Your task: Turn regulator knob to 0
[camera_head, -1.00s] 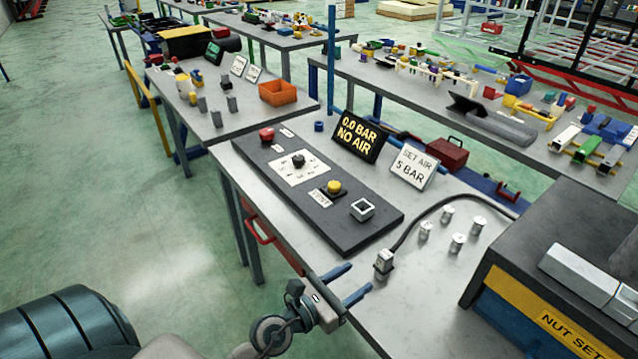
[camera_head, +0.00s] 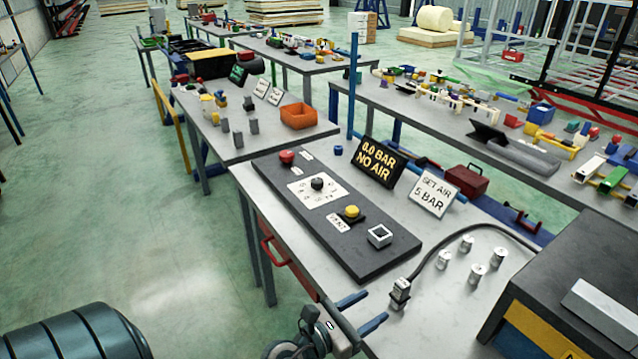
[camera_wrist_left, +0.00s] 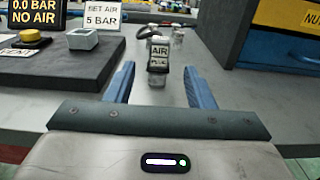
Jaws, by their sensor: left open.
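The regulator knob (camera_head: 317,184) is a small black knob on a white dial plate (camera_head: 322,197) with marks around it. It sits on the dark panel (camera_head: 350,238) on the workbench, between a red button (camera_head: 286,157) and a yellow button (camera_head: 352,211). The marks are too small to read. My left gripper (camera_head: 367,312) is open and empty at the bench's front edge, well short of the knob. In the left wrist view its blue fingers (camera_wrist_left: 160,85) stand apart, with an air plug (camera_wrist_left: 157,60) beyond and between them. My right gripper is not in view.
A display (camera_head: 376,161) reads "0.0 BAR NO AIR". A sign (camera_head: 434,193) reads "SET AIR 5 BAR". A square socket (camera_head: 380,236), the hose plug (camera_head: 400,292) and several metal cylinders (camera_head: 467,243) stand nearby. A dark box (camera_head: 570,270) fills the right.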

